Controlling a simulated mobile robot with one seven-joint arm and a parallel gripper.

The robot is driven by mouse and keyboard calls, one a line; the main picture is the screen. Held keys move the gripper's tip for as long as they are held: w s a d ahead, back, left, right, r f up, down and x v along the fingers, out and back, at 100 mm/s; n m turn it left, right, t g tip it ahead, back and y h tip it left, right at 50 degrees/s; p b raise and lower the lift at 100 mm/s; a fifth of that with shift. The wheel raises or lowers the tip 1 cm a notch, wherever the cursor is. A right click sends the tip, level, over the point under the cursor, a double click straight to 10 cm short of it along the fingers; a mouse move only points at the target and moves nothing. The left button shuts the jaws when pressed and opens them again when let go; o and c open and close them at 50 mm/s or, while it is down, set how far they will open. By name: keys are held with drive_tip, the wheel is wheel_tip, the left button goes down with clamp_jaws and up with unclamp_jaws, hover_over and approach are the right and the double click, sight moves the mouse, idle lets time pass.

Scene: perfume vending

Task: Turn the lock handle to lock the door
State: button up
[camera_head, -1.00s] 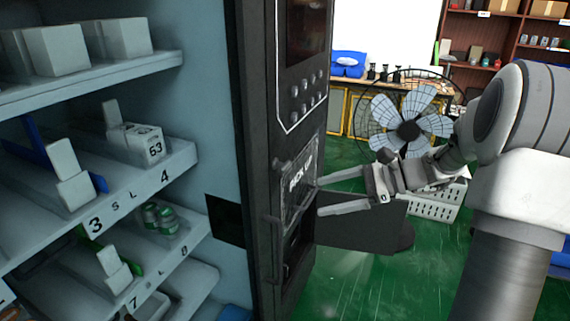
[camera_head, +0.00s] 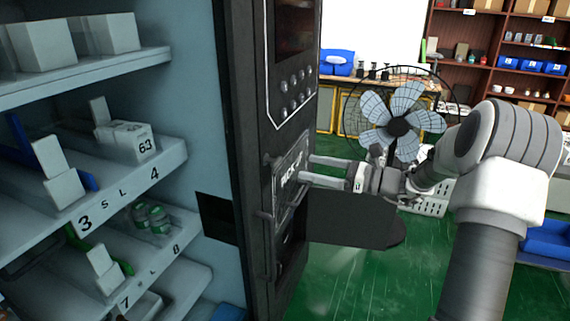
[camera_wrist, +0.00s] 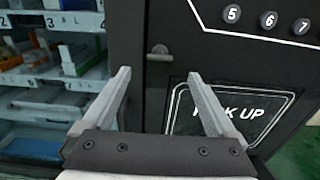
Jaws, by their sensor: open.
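The black front panel of the vending machine (camera_head: 255,110), with its keypad and PICK UP flap, stands in the middle of the head view. A small dark lock handle (camera_wrist: 158,53) sticks out of it in the wrist view, left of and above the PICK UP flap (camera_wrist: 238,112). My gripper (camera_head: 308,168) is open and empty, pointing at the panel near the flap. In the wrist view my gripper (camera_wrist: 159,75) has the handle showing in the gap beyond its fingertips. I see no contact with the handle. Its exact turn is hard to tell.
Shelves (camera_head: 115,195) with boxes and numbered labels stand on the left. A dark flat plate (camera_head: 355,218) juts out below my gripper. A fan (camera_head: 398,126) and a white basket (camera_head: 432,207) stand behind. The green floor (camera_head: 350,285) is clear in front.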

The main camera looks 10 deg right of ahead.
sight(279, 161)
drive_tip(key=x, duration=0.8)
drive_tip(key=shift+w+b, duration=0.1)
drive_tip(key=shift+b, duration=0.2)
drive_tip(key=c, duration=1.4)
drive_tip(key=shift+o, duration=0.2)
